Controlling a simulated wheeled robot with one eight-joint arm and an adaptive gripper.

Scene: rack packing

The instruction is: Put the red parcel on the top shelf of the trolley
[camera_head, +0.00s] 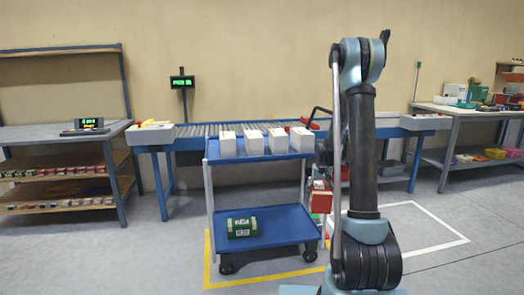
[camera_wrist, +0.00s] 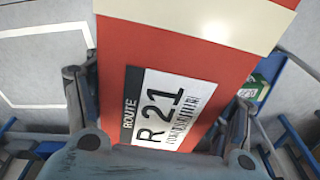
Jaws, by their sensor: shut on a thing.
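The red parcel (camera_head: 320,199) is in my gripper (camera_wrist: 160,112). In the wrist view the parcel (camera_wrist: 180,55) fills the middle, between the two fingers, with a white "ROUTE R 21" label and a pale strip at its far end. In the head view it hangs beside the trolley's right side, lower than the top shelf, partly hidden by my arm. The trolley's blue top shelf (camera_head: 255,158) carries several white boxes (camera_head: 253,143) in a row. Its lower shelf (camera_head: 285,226) holds a green parcel (camera_head: 242,228).
A roller conveyor (camera_head: 215,130) runs behind the trolley. A wooden-shelved bench (camera_head: 60,138) stands at left and another table (camera_head: 470,111) at right. The top shelf's front strip is bare. White floor lines (camera_head: 445,225) mark clear floor at right.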

